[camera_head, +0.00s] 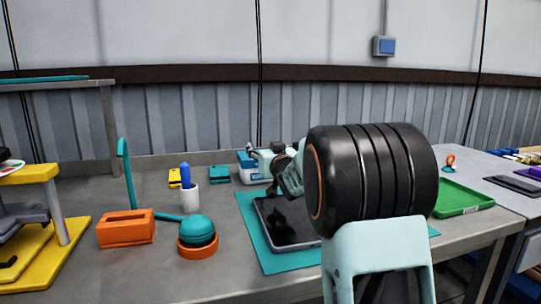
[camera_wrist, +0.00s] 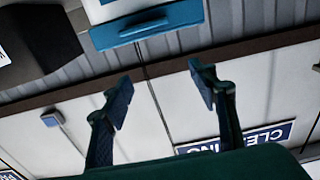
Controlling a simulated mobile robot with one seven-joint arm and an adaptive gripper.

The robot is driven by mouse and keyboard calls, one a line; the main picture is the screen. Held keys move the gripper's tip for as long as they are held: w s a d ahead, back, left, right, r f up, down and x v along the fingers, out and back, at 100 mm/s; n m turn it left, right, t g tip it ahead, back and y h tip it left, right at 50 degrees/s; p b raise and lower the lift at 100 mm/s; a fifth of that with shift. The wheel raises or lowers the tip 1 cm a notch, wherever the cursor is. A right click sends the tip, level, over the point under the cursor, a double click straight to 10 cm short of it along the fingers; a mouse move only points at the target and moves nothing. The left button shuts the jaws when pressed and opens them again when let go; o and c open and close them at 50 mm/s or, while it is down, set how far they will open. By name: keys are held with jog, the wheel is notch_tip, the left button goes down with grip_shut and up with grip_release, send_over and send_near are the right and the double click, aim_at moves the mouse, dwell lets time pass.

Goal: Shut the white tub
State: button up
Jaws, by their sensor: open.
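The white tub (camera_head: 251,178) stands at the back of the bench in the head view, with blue on its upper part and a label on its front. My gripper (camera_head: 254,153) is at its top right and hides part of it. In the wrist view my gripper (camera_wrist: 160,88) is open, its two fingers well apart with nothing between them. A blue handled piece (camera_wrist: 147,26) with a white surface (camera_wrist: 108,9) lies beyond the fingertips at the top of that view; it appears to be the tub's lid and body. How far the lid is open I cannot tell.
A dark tray (camera_head: 285,224) on a teal mat (camera_head: 275,263) lies before the tub. A white cup (camera_head: 190,198), an orange box (camera_head: 126,229) and a teal ball-shaped thing (camera_head: 198,231) stand left. A green tray (camera_head: 462,198) lies right. My arm hides some of the bench.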

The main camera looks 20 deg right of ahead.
jog(key=s, duration=0.9)
jog(key=shift+f, duration=0.1)
